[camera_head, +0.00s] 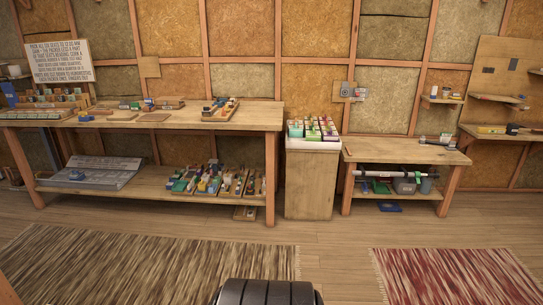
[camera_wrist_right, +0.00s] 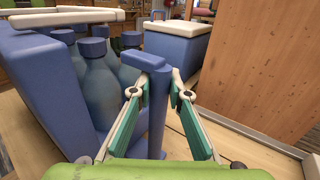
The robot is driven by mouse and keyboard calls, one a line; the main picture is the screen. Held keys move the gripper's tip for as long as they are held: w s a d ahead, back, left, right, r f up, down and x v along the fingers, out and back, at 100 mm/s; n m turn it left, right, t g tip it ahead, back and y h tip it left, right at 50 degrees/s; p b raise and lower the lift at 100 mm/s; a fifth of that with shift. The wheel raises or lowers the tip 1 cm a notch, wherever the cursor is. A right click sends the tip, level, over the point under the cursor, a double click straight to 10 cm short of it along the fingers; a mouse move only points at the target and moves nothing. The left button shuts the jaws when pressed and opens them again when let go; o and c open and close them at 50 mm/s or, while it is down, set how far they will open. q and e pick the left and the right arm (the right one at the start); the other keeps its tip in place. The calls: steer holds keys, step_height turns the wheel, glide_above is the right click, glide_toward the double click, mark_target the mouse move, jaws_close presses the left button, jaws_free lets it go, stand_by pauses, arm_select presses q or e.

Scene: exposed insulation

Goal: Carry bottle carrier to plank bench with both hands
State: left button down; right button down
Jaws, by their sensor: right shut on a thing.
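In the right wrist view, a blue bottle carrier (camera_wrist_right: 25,85) fills the left side and holds several dark blue-grey bottles (camera_wrist_right: 98,90) with blue caps. My right gripper (camera_wrist_right: 158,92) has its green-padded fingers on either side of a blue upright part of the carrier and is shut on it. The carrier and both grippers are out of the head view. My left gripper shows in neither view. In the head view, a low wooden bench (camera_head: 400,152) stands at the right against the wall; I cannot tell whether it is the plank bench.
A long workbench (camera_head: 185,118) with many small items stands at the left. A wooden pedestal (camera_head: 311,180) bearing colourful items stands between it and the low bench. Wall shelves (camera_head: 497,98) are at far right. Brown (camera_head: 150,260) and red (camera_head: 450,275) rugs lie on the open floor.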

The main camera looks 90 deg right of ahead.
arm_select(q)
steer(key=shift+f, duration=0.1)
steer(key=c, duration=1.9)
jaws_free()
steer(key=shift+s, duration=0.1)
arm_select(e)
steer(key=c, duration=1.9)
jaws_free()
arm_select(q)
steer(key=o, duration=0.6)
arm_select(e)
steer(key=shift+f, duration=0.1)
steer(key=shift+o, duration=0.7)
steer(key=shift+s+f, duration=0.15)
steer(key=shift+f, duration=0.3)
steer(key=o, duration=0.4)
steer(key=shift+r, duration=0.1)
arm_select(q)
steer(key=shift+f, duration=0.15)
arm_select(e)
steer(key=shift+r, duration=0.15)
steer(key=shift+r, duration=0.15)
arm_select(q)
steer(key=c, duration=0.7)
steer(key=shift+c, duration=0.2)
arm_select(e)
steer(key=shift+c, duration=0.4)
